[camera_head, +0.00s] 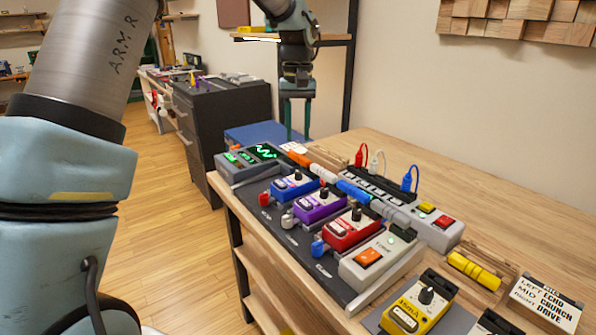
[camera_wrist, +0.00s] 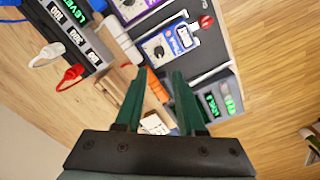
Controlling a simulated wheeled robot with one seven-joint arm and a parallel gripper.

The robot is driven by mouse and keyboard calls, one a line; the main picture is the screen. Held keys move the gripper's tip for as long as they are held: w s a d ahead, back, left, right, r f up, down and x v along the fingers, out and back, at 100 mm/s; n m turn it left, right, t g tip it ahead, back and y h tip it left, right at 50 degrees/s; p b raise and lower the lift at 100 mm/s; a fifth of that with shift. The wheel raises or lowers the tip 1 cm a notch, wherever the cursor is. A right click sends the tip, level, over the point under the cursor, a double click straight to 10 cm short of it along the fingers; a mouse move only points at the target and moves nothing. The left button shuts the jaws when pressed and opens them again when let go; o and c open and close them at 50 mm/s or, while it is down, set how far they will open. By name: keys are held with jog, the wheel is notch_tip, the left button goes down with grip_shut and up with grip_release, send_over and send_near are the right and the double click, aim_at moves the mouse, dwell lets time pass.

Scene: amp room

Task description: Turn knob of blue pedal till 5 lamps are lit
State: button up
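The blue pedal (camera_head: 292,188) is the leftmost of a row of pedals on a dark board, with a black knob (camera_head: 297,174) on top and a red plug (camera_head: 264,198) at its front. The blue pedal also shows in the wrist view (camera_wrist: 180,41), near the top, beyond the fingertips. My gripper (camera_head: 295,137) hangs above and behind the board's left end, pointing down. It also shows in the wrist view (camera_wrist: 158,72), its two green fingers apart with nothing held, clear of the knob. I cannot tell how many lamps are lit.
Purple (camera_head: 319,207) and red (camera_head: 350,230) pedals stand right of the blue one. A grey unit with a green display (camera_head: 262,152) is to its left. Cables and a power strip (camera_head: 425,222) lie behind. A yellow pedal (camera_head: 418,305) is at the front right.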

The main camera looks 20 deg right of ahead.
aim_at(298, 172)
notch_tip(298, 172, down, 11)
jog(key=shift+r+p, duration=0.2)
jog(key=shift+p, duration=0.65)
grip_shut()
